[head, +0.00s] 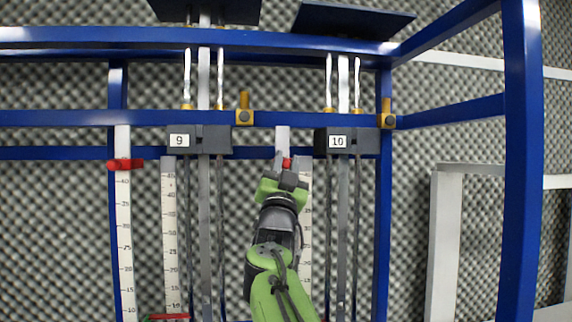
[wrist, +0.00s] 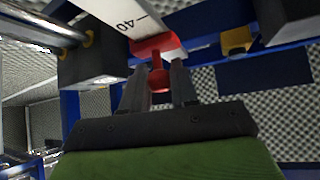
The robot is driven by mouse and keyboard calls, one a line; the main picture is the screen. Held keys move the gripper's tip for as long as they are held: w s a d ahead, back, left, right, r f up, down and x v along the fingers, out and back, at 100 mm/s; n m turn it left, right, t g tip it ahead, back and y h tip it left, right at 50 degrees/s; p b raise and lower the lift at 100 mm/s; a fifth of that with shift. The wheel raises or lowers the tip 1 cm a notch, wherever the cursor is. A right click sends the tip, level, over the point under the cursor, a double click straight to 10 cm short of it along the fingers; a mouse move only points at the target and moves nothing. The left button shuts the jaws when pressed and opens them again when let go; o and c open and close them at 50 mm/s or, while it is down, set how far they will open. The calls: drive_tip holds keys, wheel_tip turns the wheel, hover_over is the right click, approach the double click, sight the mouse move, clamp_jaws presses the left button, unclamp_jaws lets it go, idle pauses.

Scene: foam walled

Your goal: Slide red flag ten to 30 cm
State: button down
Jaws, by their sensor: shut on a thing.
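The red flag (wrist: 158,50) of station 10 sits on a white scale (wrist: 112,18) near its 40 mark in the wrist view. A rounded red knob sticks out from the flag toward me. My gripper (wrist: 161,82) is shut on this knob, one finger on each side. In the head view a bit of the red flag (head: 286,163) shows just past my gripper (head: 285,170), left of the block labelled 10 (head: 338,141). My arm hides most of the scale below the flag. The exact reading is hidden.
A second scale (head: 305,220) stands just right of my wrist, close to the rods under block 10. Block 9 (head: 179,140) is to the left, with another red flag (head: 126,164) high on its scale. Blue frame bars (head: 517,150) surround the rig.

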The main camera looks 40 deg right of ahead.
idle(0.3)
wheel_tip(320, 180, down, 16)
drive_tip(key=b, duration=1.6)
drive_tip(key=shift+r, duration=0.2)
drive_tip(key=shift+w, duration=0.1)
drive_tip(key=c, duration=0.9)
unclamp_jaws()
drive_tip(key=shift+r, duration=0.1)
